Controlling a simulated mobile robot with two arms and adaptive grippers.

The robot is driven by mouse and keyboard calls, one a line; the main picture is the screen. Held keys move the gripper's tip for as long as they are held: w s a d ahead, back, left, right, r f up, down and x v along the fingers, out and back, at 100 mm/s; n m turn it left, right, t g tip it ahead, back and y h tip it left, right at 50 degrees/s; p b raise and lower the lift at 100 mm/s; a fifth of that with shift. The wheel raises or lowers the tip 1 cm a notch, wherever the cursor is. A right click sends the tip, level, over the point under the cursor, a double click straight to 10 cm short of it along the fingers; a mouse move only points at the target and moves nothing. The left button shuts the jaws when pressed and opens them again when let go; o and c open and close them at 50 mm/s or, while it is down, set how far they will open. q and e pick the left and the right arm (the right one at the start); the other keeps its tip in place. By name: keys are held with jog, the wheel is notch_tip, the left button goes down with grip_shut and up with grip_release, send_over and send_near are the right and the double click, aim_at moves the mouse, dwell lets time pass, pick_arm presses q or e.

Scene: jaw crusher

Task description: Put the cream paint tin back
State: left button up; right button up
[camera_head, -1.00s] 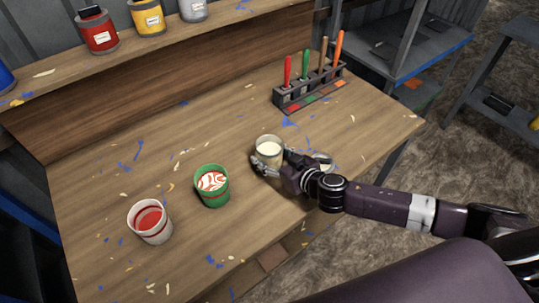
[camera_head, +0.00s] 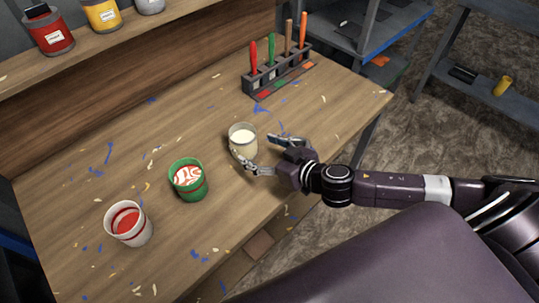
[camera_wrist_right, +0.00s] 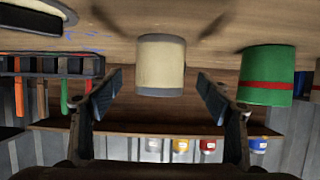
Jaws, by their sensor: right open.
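The cream paint tin (camera_head: 242,139) stands upright and open-topped on the wooden workbench (camera_head: 110,185), with pale paint inside. My right gripper (camera_head: 266,153) is open just to the right of the tin, with its fingers spread and nothing held. In the right wrist view the cream tin (camera_wrist_right: 161,65) shows beyond and between the open fingers of my right gripper (camera_wrist_right: 158,92), apart from both. My left gripper is out of view.
A green tin (camera_head: 187,180) and a white tin with red paint (camera_head: 128,223) stand left of the cream tin. A brush rack (camera_head: 277,72) stands at the back right. Red (camera_head: 49,31) and yellow (camera_head: 102,14) tins sit on the raised shelf (camera_head: 75,62).

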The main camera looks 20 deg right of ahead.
jog(key=shift+b+v, duration=0.35)
jog(key=shift+v, duration=1.85)
